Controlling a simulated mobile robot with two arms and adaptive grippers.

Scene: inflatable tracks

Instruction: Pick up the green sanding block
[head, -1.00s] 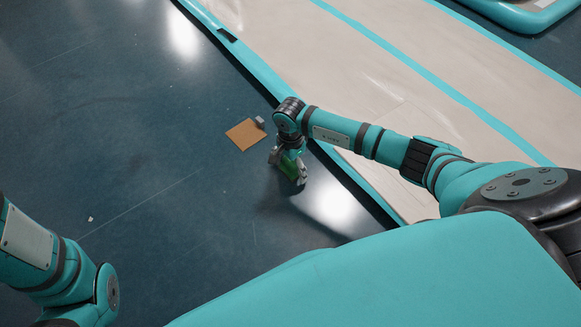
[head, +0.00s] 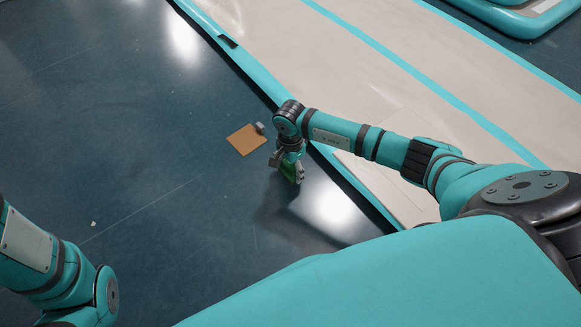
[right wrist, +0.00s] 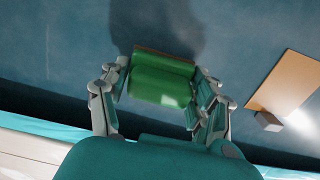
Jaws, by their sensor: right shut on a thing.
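The green sanding block (right wrist: 162,82) is between the two fingers of my right gripper (right wrist: 160,92) in the right wrist view, with a brownish strip along its far edge. In the head view the right gripper (head: 287,168) is low over the dark floor, and part of the green block (head: 289,172) shows between its fingers. The gripper is shut on the block. A dark shadow lies beside them; I cannot tell the exact height above the floor. My left arm enters at the lower left of the head view, but its gripper is out of view.
A flat brown sheet (head: 245,139) lies on the floor, with a small grey block (head: 260,127) at its corner. The beige inflatable track (head: 330,70) with teal edges runs along the right. A small white scrap (head: 93,223) lies at left. The floor at left is mostly clear.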

